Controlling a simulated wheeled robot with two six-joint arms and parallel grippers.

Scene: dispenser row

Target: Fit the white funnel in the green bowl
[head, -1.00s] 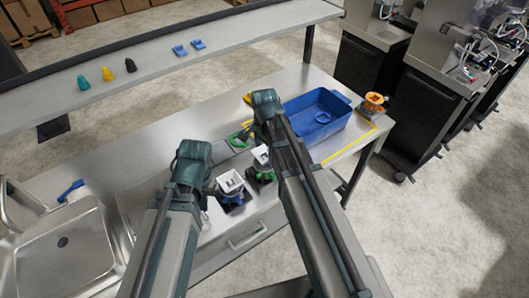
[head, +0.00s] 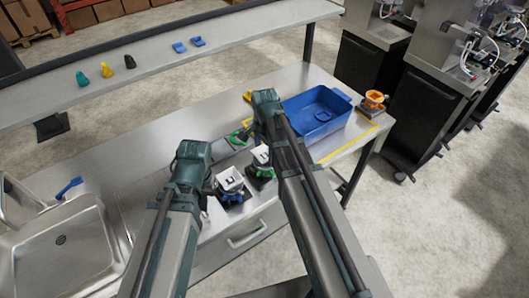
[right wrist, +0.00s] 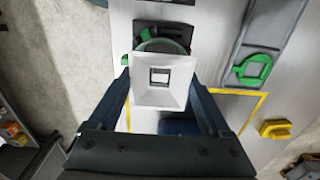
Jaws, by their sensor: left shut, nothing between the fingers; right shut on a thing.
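The white funnel (right wrist: 147,96), square-rimmed with a square hole, is between the fingers of my right gripper (right wrist: 165,88), which is shut on it. In the right wrist view it overlaps the green bowl (right wrist: 165,45), hiding much of it; I cannot tell whether it is seated. The bowl stands on a dark base. In the head view the white funnel (head: 261,154) shows above the green bowl (head: 263,172), beside my right forearm. My left gripper (head: 209,188) is shut and empty, left of the blue bowl; its fingertips are hard to make out.
A blue bowl (head: 229,196) with another white funnel (head: 229,179) stands just left of the green one. A blue bin (head: 318,112) and an orange bowl (head: 374,99) are to the right. A sink (head: 62,245) is at left. Green (right wrist: 253,70) and yellow (right wrist: 275,129) pieces lie nearby.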

